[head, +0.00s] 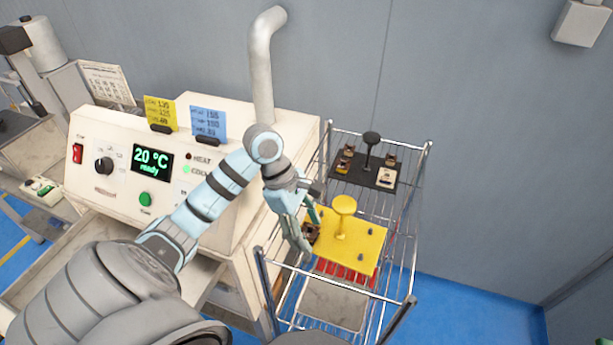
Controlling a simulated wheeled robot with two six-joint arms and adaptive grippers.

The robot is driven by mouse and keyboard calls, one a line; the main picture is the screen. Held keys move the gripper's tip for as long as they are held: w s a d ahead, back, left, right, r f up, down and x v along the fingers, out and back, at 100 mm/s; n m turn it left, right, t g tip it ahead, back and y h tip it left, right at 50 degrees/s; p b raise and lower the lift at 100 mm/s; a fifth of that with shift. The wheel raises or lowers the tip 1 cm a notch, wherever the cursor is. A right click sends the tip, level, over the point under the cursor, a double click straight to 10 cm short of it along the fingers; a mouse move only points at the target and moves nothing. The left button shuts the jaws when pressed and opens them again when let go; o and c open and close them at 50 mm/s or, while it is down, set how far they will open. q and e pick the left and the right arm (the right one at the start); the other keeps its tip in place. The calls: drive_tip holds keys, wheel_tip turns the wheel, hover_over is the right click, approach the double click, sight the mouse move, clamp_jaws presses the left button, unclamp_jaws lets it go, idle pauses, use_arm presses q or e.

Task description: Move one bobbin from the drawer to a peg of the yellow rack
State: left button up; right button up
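The yellow rack (350,262) is a flat yellow plate with a round-topped yellow post and several short dark pegs, standing on the wire cart. A dark brown bobbin (312,233) is at its left side, over or on the spot of a peg. My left gripper (309,232) points down there, with its fingers on either side of the bobbin. I cannot tell whether they grip it or whether the bobbin rests on the rack. A pale open drawer-like tray (82,230) shows below the machine's front, largely hidden by my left arm. My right gripper is out of view.
The wire cart (412,225) has raised rails. A black rack (372,178) with a knobbed post and several bobbins stands behind the yellow one.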

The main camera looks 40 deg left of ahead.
use_arm(q)
drive_tip(key=shift+r, duration=0.1)
drive_tip(key=v, duration=1.2)
